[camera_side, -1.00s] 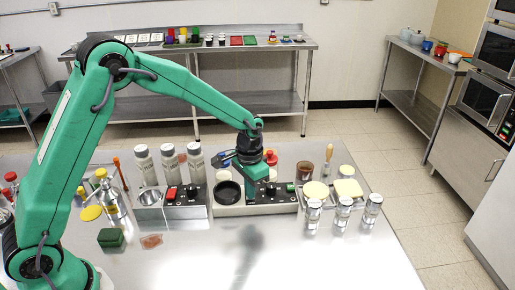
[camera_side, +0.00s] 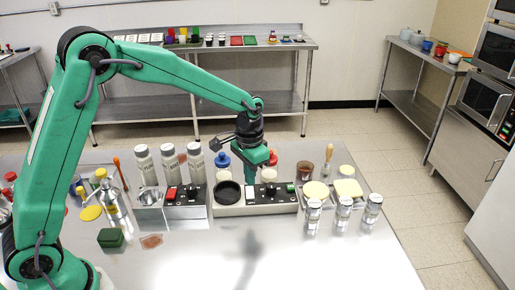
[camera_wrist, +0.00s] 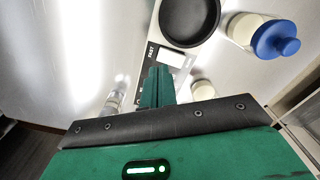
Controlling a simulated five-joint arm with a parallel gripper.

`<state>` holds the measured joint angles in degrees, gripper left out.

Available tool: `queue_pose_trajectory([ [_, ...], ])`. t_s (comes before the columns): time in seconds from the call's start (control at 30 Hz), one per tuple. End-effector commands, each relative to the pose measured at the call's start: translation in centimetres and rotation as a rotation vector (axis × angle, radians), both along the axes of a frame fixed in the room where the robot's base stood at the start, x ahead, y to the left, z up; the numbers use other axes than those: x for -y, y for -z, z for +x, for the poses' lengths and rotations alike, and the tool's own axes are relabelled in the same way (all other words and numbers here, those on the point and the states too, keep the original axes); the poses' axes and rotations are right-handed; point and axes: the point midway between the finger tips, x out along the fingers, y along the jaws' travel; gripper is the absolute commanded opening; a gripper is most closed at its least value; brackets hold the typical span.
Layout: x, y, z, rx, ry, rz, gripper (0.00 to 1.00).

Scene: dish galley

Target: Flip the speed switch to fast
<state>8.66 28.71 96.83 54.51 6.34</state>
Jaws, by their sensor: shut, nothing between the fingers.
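A pale device (camera_side: 234,211) with a round black dish (camera_side: 227,193) and a black control panel (camera_side: 278,193) stands mid-table. A green button or switch (camera_side: 291,187) shows on the panel's right part in the side view. In the wrist view the panel bears the lettering FAST (camera_wrist: 151,50) and a pale rectangular part (camera_wrist: 174,57). My gripper (camera_side: 252,183) points down over the device, right of the black dish. In the wrist view its green fingers (camera_wrist: 158,74) are together and empty, covering part of the panel. I cannot tell the speed switch's position or whether the fingertips touch the panel.
A blue-lidded jar (camera_side: 222,165) stands close behind the dish.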

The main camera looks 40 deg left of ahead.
Motion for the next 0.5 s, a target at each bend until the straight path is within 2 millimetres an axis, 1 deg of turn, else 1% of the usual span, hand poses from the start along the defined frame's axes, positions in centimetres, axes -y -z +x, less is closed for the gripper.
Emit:
queue_pose_trajectory([
  [0.3, 0.0, -1.8, 0.1, 0.002, 0.000, -0.001, 0.00],
  [0.5, 0.0, -2.1, 0.0, 0.001, 0.000, 0.000, 0.00],
])
